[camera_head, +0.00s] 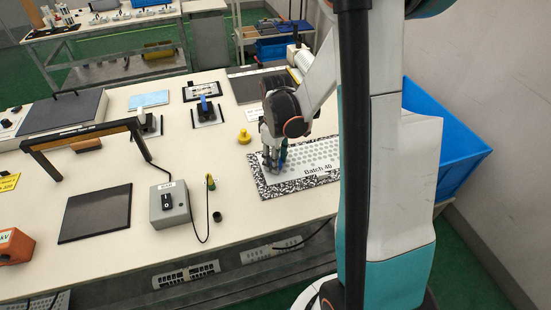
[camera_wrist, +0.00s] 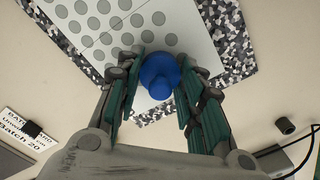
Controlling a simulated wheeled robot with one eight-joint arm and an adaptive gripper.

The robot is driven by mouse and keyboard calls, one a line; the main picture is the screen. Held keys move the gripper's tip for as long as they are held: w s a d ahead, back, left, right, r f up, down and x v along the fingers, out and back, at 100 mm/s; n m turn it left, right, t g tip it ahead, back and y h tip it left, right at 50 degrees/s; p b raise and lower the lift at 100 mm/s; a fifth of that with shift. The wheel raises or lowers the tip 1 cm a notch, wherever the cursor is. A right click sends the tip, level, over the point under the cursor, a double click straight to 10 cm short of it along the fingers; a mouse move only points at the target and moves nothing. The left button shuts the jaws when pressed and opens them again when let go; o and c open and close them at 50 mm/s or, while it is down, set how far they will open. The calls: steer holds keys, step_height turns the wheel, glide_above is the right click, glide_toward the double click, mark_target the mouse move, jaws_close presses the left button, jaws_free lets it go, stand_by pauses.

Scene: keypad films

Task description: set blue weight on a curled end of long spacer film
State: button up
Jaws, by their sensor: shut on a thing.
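The spacer film (camera_head: 319,158) is a white sheet with rows of grey dots and the print "Batch 46". It lies on a black-and-white speckled board (camera_head: 273,191); film (camera_wrist: 108,22) and board (camera_wrist: 232,30) also show in the wrist view. My gripper (camera_head: 272,161) is over the film's left end. In the wrist view its green-padded fingers (camera_wrist: 157,82) are shut around the blue weight (camera_wrist: 160,72), a round body with a knob. The weight overlaps the film's end edge. Whether it touches the film, and how that end curls, I cannot tell.
A yellow weight (camera_head: 244,137) stands left of the board. A blue bin (camera_head: 445,140) is beyond the table's right side.

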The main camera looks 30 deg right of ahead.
steer(key=o, duration=1.3)
steer(key=shift+r, duration=0.15)
step_height(320, 180, up, 12)
